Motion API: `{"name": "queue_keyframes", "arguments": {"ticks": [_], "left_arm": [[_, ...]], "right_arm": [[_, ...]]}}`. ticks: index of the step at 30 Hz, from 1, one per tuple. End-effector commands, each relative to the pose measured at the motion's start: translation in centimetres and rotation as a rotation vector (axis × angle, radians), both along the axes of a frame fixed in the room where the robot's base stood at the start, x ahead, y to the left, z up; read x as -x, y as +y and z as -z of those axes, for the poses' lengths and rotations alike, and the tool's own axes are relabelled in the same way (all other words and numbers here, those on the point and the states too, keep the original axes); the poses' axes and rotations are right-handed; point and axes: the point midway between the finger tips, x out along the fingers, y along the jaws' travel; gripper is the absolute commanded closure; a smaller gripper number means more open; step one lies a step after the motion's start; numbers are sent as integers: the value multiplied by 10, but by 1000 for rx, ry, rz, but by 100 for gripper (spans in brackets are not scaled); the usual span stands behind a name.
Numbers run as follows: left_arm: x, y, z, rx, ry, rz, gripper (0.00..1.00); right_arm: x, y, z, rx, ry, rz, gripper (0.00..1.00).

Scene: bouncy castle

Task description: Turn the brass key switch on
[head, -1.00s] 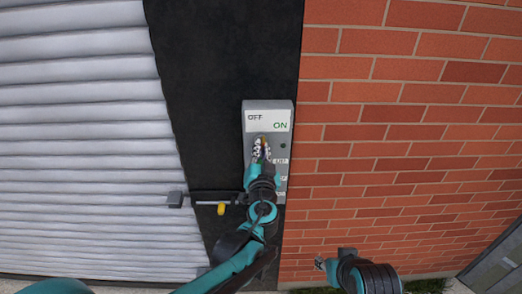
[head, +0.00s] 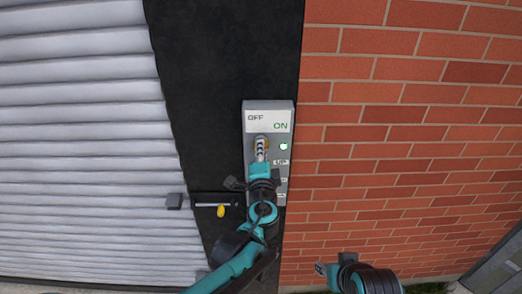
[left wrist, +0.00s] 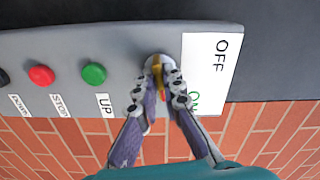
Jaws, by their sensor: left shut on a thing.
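The brass key switch (left wrist: 156,66) sits on a grey control panel (head: 248,112), below a white label marked OFF and ON. My left gripper (head: 261,146) is at the switch, with its fingers shut on the brass key; the left wrist view shows the fingers (left wrist: 158,88) on either side of it. The fingers hide part of the key. A small lamp (head: 284,146) to the right of the switch glows green-white. My right gripper (head: 320,268) is low in the head view, away from the panel, and too small to judge.
The panel also has a green UP button (left wrist: 94,73), a red STOP button (left wrist: 41,75) and a dark button marked DOWN. A ribbed grey shutter (head: 75,130) is at left, with a bolt (head: 212,204) beside it. A brick wall (head: 410,150) is at right.

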Motion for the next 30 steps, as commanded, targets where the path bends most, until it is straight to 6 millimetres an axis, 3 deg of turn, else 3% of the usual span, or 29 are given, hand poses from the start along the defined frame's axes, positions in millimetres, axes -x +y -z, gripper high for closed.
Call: {"name": "queue_keyframes", "arguments": {"ticks": [12,29,30], "left_arm": [[1,-1,1,-188,5,2,100],[1,-1,2,-215,5,2,100],[1,-1,2,-215,5,2,85]], "right_arm": [[0,0,2,0,0,0,60],[0,0,3,0,0,0,60],[0,0,3,0,0,0,60]]}}
